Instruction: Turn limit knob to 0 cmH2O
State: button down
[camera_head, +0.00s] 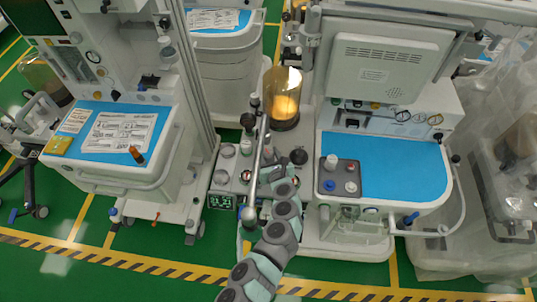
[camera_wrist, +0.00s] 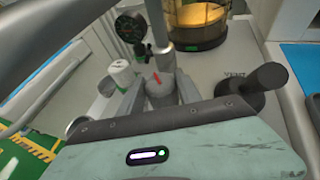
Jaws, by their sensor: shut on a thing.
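The limit knob (camera_wrist: 161,95) is a grey round knob with a red mark on top. It shows in the middle of the wrist view, standing on the pale machine panel. My gripper (camera_wrist: 158,101) is closed around it, with one grey finger on each side of the knob. In the head view my gripper (camera_head: 276,176) reaches the small panel between the two carts, and the knob is hidden there. I cannot read any scale around the knob.
An amber canister (camera_head: 285,98) stands behind the panel. A silver pole (camera_head: 258,165) rises close to my gripper's left. In the wrist view, a black lever (camera_wrist: 252,87) stands to the right, a white cylinder (camera_wrist: 121,73) to the left and a round gauge (camera_wrist: 130,27) behind.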

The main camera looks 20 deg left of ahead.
jog(key=n+g+y, duration=0.1)
jog(key=n+g+y+b, duration=0.1)
jog(key=shift+w+d+f+n+b, duration=0.1)
jog(key=shift+w+d+n+b, duration=0.1)
jog(key=shift+n+b, duration=0.15)
jog(key=shift+s+a+n+g+y, duration=0.1)
jog(key=shift+s+n+g+y, duration=0.05)
jog(key=shift+n+g+y, duration=0.3)
jog(key=c, duration=2.2)
grip_release()
jog(key=shift+g+y, duration=0.25)
jog(key=c, duration=2.2)
grip_release()
jog(key=c, duration=2.2)
grip_release()
jog(key=c, duration=0.8)
grip_release()
jog(key=v, duration=1.1)
jog(key=shift+a, duration=0.1)
